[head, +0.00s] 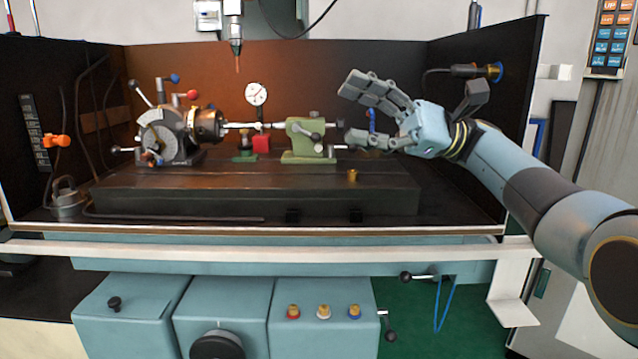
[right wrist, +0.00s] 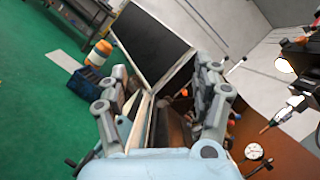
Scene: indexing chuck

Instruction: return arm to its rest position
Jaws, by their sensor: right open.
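My right arm (head: 530,190) comes in from the right in the head view and reaches over the machine's right side wall. My right gripper (head: 366,114) is open and empty, above and to the right of the green tailstock (head: 309,140). Its fingers point left and are spread apart. In the right wrist view the open fingers (right wrist: 162,85) stand on both sides with nothing between them. My left gripper is not in view.
The indexing chuck (head: 205,126) sits left on the dark machine table (head: 250,200), with a shaft toward the tailstock. A dial gauge (head: 256,94) and spindle (head: 236,47) are behind and above. A small brass piece (head: 352,175) stands on the table. The right wall (head: 480,75) is beside my arm.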

